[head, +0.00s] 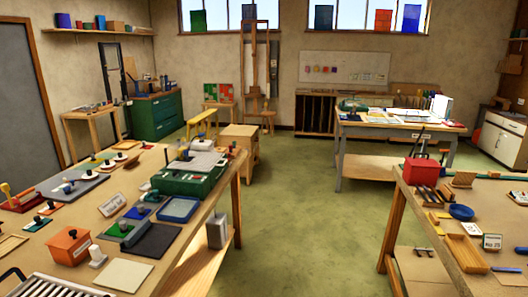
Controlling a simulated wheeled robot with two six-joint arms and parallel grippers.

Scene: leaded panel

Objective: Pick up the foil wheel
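I cannot single out the foil wheel at this distance. Several small tools and round pieces lie on the long wooden bench (177,237) at the left, some on coloured pads, too small to name surely. A grey mat (80,187) there carries small dark and light items. Near the bench's back stand a green box-like machine (190,178) and a yellow-handled tool (201,124). Neither of my grippers shows in the head view.
An orange box (70,246) and blue tray (180,209) sit on the left bench. A right bench (415,176) holds a red box (421,172) and blue bowl (461,212). A paper-covered table (352,129) stands behind. The green floor (305,230) between is clear.

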